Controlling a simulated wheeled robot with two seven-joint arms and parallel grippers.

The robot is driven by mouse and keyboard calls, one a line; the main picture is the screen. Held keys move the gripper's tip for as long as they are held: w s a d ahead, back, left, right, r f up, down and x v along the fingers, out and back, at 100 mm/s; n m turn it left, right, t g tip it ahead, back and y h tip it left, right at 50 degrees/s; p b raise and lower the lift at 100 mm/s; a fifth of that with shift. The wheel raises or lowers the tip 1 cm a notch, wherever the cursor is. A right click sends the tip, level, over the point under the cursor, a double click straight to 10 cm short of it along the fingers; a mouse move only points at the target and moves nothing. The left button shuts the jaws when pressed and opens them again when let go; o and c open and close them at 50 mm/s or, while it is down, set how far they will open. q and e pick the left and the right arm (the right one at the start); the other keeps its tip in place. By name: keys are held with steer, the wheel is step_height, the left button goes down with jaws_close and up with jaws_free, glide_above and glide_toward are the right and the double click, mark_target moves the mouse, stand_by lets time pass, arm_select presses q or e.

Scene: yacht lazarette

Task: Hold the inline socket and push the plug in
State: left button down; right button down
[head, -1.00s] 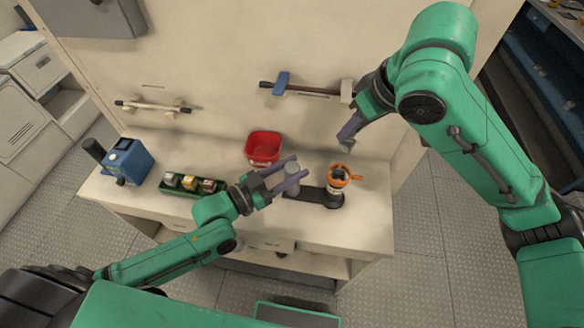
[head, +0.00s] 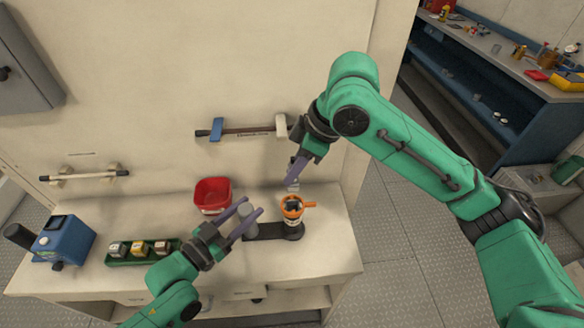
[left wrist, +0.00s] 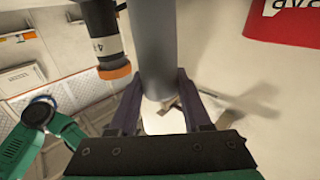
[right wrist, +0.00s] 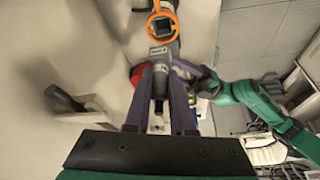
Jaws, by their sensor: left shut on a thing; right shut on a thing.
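The inline socket (head: 292,208) stands upright, with an orange rim, a dark square opening on top and an orange piece jutting sideways. It shares a dark base (head: 265,231) with a grey post (head: 250,223). My left gripper (head: 247,212) is shut on that post, beside the socket; the post (left wrist: 153,50) fills its wrist view, with the socket (left wrist: 103,40) to the left. My right gripper (head: 296,174) is shut on the grey plug (right wrist: 160,75), held above and just behind the socket, apart from it. In the right wrist view the orange rim (right wrist: 163,27) lies beyond the plug.
A red bin (head: 212,195) stands behind my left gripper. A green tray (head: 143,251) with small blocks and a blue device (head: 65,240) are at left. A rail (head: 240,131) is on the wall behind. The bench front is clear.

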mark_target(297, 182)
steer(key=shift+f, duration=2.25)
steer(key=shift+f, duration=0.4)
steer(key=shift+f, duration=1.8)
arm_select(q)
steer(key=shift+s+r, duration=0.1)
arm_select(e)
steer(key=c, duration=0.7)
jaws_free()
steer(key=shift+s, duration=0.1)
steer(key=v, duration=1.2)
steer(key=shift+s+a+r, duration=0.1)
